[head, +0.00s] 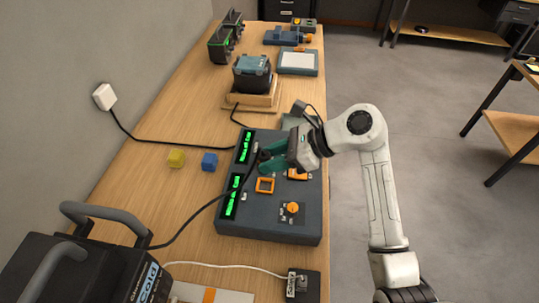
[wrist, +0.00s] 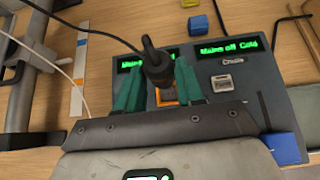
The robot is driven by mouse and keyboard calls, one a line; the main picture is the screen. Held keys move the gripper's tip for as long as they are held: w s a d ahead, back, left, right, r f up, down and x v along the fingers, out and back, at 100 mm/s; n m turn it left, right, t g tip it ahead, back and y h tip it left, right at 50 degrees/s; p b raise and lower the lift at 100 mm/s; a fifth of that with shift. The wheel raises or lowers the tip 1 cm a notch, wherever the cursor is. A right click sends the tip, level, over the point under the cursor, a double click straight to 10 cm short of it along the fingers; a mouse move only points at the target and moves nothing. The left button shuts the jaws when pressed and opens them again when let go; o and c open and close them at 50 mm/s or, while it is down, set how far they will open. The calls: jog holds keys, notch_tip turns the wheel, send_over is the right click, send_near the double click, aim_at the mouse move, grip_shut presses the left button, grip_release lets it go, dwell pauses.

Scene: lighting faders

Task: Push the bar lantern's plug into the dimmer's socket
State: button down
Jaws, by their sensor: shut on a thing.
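My gripper (head: 272,160) is shut on the black plug (wrist: 156,66), which sits between its green fingers in the wrist view. The plug's black cable runs off toward the black lantern (head: 85,270) at the lower left, which has grey handles and a "Cold" label. The dimmer (head: 262,229) is a dark grey console with two green displays. An orange-rimmed square socket (head: 265,185) is on its top. In the wrist view the socket's orange rim (wrist: 167,97) shows partly behind the plug and fingers. The plug appears above the console; its tip is hidden.
A yellow block (head: 177,158) and a blue block (head: 209,162) lie left of the dimmer. An orange knob (head: 292,208) is on its near part. A boxed device (head: 252,76) stands behind it. A white cable and small connector (head: 297,284) lie in front.

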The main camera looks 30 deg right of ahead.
jog(key=b, duration=0.3)
send_over(273, 186)
jog(key=shift+w+a+f, duration=0.1)
jog(key=shift+f, duration=2.25)
jog(key=shift+p, duration=0.35)
jog(key=shift+f+b, duration=1.25)
jog(key=shift+f, duration=0.15)
dwell(1.0)
jog(key=c, duration=1)
grip_release()
jog(key=o, duration=0.4)
jog(key=shift+r, duration=0.1)
jog(key=b+v, duration=0.1)
jog(key=v, duration=1)
jog(key=shift+w+r+b, duration=0.1)
jog(key=shift+r+b, duration=0.05)
jog(key=shift+b, duration=0.15)
